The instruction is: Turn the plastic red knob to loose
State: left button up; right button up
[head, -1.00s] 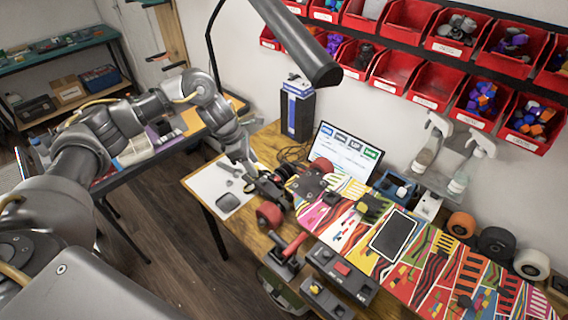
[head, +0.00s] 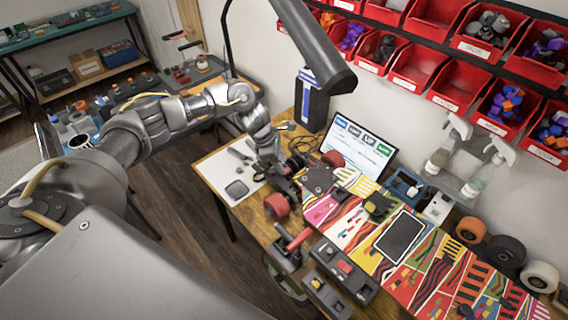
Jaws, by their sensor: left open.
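A small red knob-like piece (head: 344,267) sits on a black box (head: 361,285) at the table's front edge; its printed labels are too small to read. A bar with a red handle (head: 298,239) stands left of the box. The patterned board (head: 425,265) lies to the right. My right gripper is out of view.
A second black box with a yellow knob (head: 316,284) is beside the first. A white sheet with tools (head: 217,178), a screen (head: 358,146), spray bottles (head: 447,145) and loose wheels (head: 505,250) surround the work area. A lamp (head: 318,50) hangs above.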

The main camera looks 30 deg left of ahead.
pick_arm(q)
jog(key=shift+x, duration=1.35)
jog(key=shift+c, duration=0.3)
grip_shut()
